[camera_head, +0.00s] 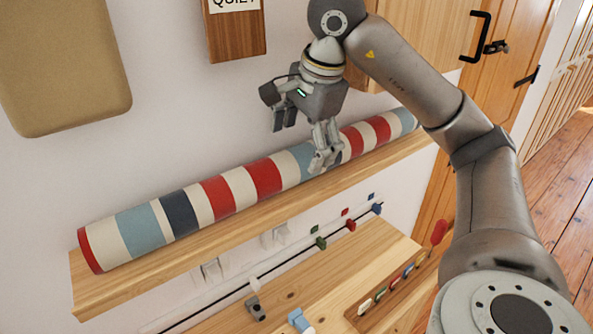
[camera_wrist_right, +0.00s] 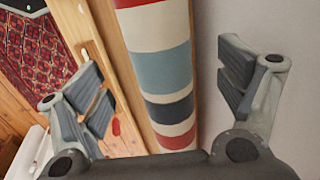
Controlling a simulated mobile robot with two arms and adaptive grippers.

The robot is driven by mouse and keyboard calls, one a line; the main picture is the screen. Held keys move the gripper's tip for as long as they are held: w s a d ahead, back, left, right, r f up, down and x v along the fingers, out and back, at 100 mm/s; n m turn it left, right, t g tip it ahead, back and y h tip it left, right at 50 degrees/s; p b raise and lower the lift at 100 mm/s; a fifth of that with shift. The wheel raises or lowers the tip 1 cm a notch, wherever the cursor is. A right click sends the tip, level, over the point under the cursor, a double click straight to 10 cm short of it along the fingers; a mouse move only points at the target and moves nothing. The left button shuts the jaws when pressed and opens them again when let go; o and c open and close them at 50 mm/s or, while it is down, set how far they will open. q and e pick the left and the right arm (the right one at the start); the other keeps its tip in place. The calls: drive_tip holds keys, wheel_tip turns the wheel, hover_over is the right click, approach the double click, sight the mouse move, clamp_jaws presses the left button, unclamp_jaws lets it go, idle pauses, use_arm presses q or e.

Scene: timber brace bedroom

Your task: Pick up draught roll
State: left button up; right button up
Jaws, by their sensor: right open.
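The draught roll (camera_head: 238,190) is a long striped cylinder in red, cream, light blue and navy. It lies along a wooden shelf (camera_head: 190,253) against the wall. My right gripper (camera_head: 302,145) is open and above the right half of the roll, with one finger on the front side and the other toward the wall. In the right wrist view the roll (camera_wrist_right: 162,68) runs between the two spread fingers of the right gripper (camera_wrist_right: 168,85), with gaps on both sides. I cannot tell whether a finger touches it. My left gripper is not in view.
Below the shelf is a lower wooden surface (camera_head: 345,263) with coloured clips and a rail. A wooden sign (camera_head: 235,38) and a tan cushioned panel (camera_head: 62,65) are on the wall above. A wooden door with a black handle (camera_head: 478,37) stands at the right.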

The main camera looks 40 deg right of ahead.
sight(301, 151)
drive_tip(key=shift+x, duration=0.85)
drive_tip(key=shift+w+d+f, duration=0.1)
drive_tip(key=shift+d+f, duration=0.1)
drive_tip(key=shift+f, duration=0.2)
drive_tip(key=shift+p+x, duration=0.55)
drive_tip(key=shift+x, duration=0.55)
drive_tip(key=shift+w+d+f, duration=0.1)
drive_tip(key=shift+f, duration=0.45)
drive_tip(key=c, duration=1.4)
drive_tip(key=shift+w+r, duration=0.1)
drive_tip(key=shift+w, duration=0.05)
drive_tip(key=c, duration=0.6)
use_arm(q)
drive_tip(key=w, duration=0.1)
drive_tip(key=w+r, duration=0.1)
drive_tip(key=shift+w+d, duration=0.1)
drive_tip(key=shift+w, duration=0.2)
use_arm(e)
drive_tip(key=shift+o, duration=0.2)
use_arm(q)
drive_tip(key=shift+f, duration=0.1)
